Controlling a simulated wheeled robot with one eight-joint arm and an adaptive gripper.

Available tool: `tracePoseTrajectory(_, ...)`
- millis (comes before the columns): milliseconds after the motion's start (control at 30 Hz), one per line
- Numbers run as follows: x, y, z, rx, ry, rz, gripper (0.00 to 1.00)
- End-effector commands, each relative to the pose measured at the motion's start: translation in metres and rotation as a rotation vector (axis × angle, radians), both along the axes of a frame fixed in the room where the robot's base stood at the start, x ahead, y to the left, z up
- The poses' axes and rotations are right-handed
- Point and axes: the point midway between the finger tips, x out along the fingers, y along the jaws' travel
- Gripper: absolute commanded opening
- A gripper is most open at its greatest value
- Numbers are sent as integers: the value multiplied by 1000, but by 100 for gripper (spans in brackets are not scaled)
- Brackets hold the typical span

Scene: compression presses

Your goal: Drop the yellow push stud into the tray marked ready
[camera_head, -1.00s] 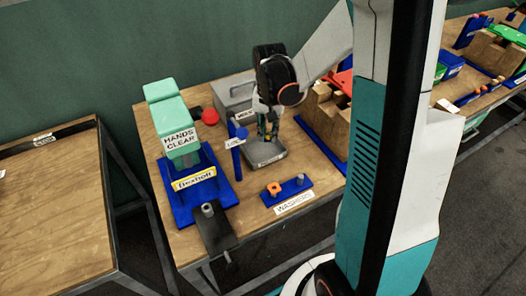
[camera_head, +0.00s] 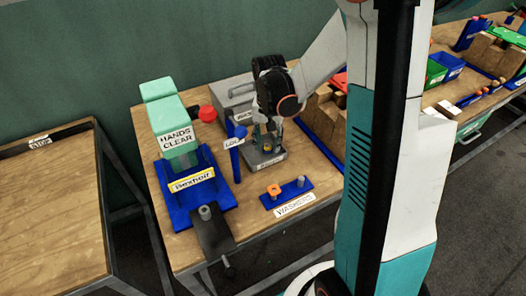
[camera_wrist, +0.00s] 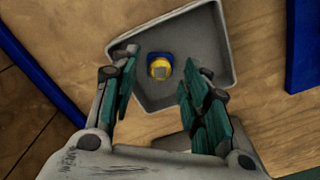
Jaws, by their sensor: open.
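The yellow push stud (camera_wrist: 160,69), with a blue part at its far side, lies on the floor of a grey tray (camera_wrist: 215,28) in the wrist view. My gripper (camera_wrist: 158,60) is open, its teal fingers apart on either side of the stud with gaps to both. In the head view my gripper (camera_head: 266,143) is over the grey tray (camera_head: 270,164), at the middle of the bench. The tray's front label is too small to read. The stud cannot be made out in the head view.
A blue post (camera_head: 235,160) with a ball top stands just left of the tray. A press (camera_head: 177,140) marked "HANDS CLEAR" is further left. A washer stand (camera_head: 287,194) is in front. A grey box (camera_head: 228,95) and a blue-edged rack (camera_head: 322,148) are close by.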

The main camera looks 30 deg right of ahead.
Motion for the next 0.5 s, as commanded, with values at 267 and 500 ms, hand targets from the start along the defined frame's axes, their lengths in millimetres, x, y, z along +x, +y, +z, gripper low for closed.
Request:
tracePoseTrajectory(267, 0, 0, 20, 0, 0, 0, 42)
tracePoseTrajectory(500, 0, 0, 68, 0, 0, 0, 42)
